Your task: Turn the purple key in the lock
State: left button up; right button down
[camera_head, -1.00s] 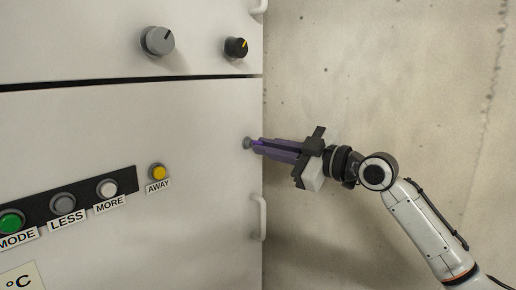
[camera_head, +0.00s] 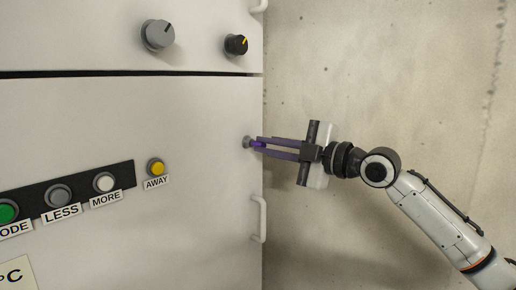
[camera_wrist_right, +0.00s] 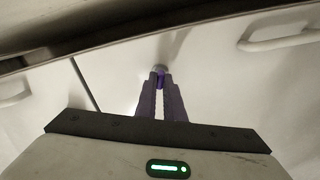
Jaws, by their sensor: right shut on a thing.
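The purple key (camera_head: 258,145) sits in a round grey lock (camera_head: 247,142) near the right edge of the white panel. My right gripper (camera_head: 266,147) comes from the right, its two long purple-grey fingers reaching to the key. It is shut on the key. In the right wrist view the key (camera_wrist_right: 160,80) shows as a small purple piece between the fingertips, in front of the lock (camera_wrist_right: 159,69). The fingers hide most of the key. My left gripper is not in view.
The white panel carries a grey knob (camera_head: 158,35), a black knob (camera_head: 237,45), a yellow AWAY button (camera_head: 155,167) and a dark strip of buttons (camera_head: 80,190) on the left. A handle (camera_head: 259,218) sticks out below the lock. A bare concrete wall (camera_head: 400,80) is to the right.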

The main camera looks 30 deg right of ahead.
jog(key=n, duration=0.3)
jog(key=shift+n, duration=0.3)
jog(key=shift+r, duration=0.1)
jog(key=c, duration=1.8)
grip_release()
jog(key=shift+n, duration=0.4)
